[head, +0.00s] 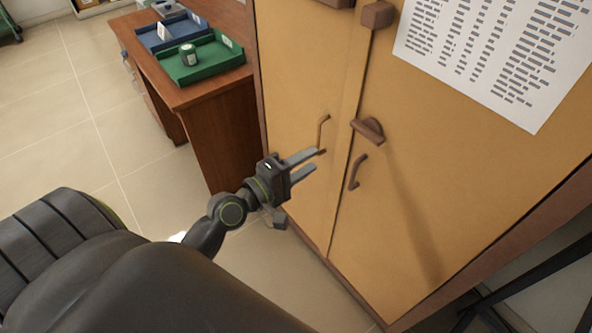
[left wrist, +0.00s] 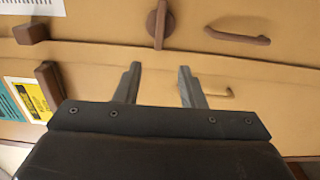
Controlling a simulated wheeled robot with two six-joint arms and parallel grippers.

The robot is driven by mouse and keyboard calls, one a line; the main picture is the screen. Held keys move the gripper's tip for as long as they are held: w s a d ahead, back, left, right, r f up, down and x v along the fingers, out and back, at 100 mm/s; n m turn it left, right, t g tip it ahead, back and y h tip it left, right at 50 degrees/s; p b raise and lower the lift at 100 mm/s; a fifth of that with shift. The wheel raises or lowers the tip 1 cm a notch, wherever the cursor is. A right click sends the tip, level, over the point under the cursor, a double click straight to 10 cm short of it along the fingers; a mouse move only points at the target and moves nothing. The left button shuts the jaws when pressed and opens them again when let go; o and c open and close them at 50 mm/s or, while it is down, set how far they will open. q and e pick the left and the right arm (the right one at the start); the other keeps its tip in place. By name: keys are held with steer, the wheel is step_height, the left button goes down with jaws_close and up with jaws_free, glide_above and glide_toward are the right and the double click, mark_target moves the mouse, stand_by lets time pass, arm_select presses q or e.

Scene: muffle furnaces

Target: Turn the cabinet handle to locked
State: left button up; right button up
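The tan cabinet (head: 420,180) has two closed doors. Its brown turn handle (head: 368,130), a bar on a round base, sits on the right door beside the seam. In the left wrist view the turn handle (left wrist: 160,22) shows at top centre, its bar lying across the seam's direction. My left gripper (head: 306,164) is open and empty, left of and below the turn handle, in front of the left door. In the left wrist view the fingers (left wrist: 160,68) are spread and point toward the turn handle, with a gap between. My right gripper is in neither view.
Slim pull handles stand near the turn handle, on the left door (head: 323,133) and right door (head: 357,172). A brown block (head: 378,14) sits higher up. A wooden desk (head: 215,97) with a green tray (head: 222,70) stands left of the cabinet. Open floor (head: 60,140) lies further left.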

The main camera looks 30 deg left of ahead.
arm_select(q)
steer(key=shift+v, duration=1.2)
steer(key=s+a+f+m+g+y, duration=0.1)
steer(key=s+a+f+g+y, duration=0.15)
steer(key=f, duration=0.85)
steer(key=s+a+f+m+g+y, duration=0.1)
steer(key=a+f+m+g, duration=0.15)
steer(key=f, duration=0.85)
steer(key=s+a+f+m+g+y, duration=0.1)
steer(key=s+a+f+g+y, duration=0.15)
steer(key=f, duration=0.75)
steer(key=s+f+m+g+y, duration=0.1)
steer(key=s+f+m+g, duration=0.4)
steer(key=s+f, duration=1.05)
steer(key=s+f+m+g, duration=0.1)
steer(key=s+f+m, duration=0.1)
steer(key=s, duration=0.5)
steer(key=s+d+f+m+g, duration=0.1)
steer(key=s+f+m+g, duration=0.1)
steer(key=s+f, duration=0.3)
steer(key=shift+s+d, duration=0.25)
steer(key=shift+s, duration=0.85)
